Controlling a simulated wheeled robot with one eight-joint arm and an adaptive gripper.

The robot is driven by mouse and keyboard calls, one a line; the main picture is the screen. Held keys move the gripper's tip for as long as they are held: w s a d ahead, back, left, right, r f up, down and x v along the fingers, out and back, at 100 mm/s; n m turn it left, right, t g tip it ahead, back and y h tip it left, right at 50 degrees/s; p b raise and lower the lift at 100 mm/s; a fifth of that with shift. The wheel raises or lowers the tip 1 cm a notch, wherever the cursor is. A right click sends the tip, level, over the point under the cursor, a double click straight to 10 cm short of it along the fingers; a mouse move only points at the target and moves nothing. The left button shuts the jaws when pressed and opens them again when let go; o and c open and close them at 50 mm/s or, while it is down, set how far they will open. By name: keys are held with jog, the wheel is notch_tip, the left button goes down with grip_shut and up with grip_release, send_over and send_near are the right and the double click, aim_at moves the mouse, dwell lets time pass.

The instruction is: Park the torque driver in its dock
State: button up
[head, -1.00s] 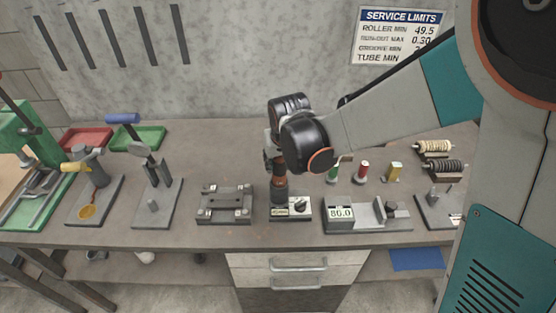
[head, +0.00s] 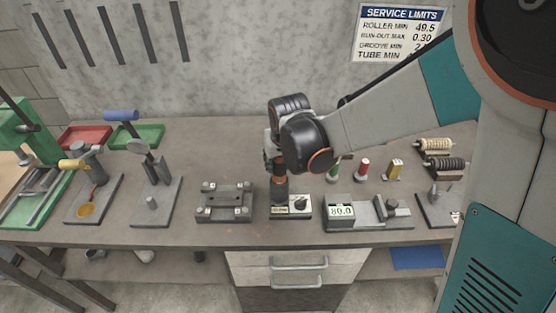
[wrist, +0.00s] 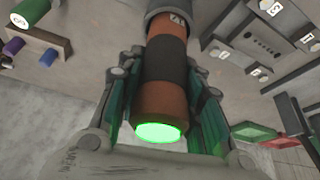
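The torque driver (head: 279,187) is upright, with its lower end at the left part of a small pale dock block (head: 303,208) on the bench.
A grey fixture plate (head: 225,203) stands just left of the dock. A gauge block reading 80.0 (head: 340,212) stands close on the right. Small colored pieces, including a red one (head: 362,170), stand behind. The bench's front strip (head: 250,234) is clear.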

jog(key=o, duration=0.4)
jog(key=shift+o, duration=0.2)
jog(key=shift+r, duration=0.15)
jog(key=shift+v, duration=3.95)
jog(key=shift+s, duration=0.1)
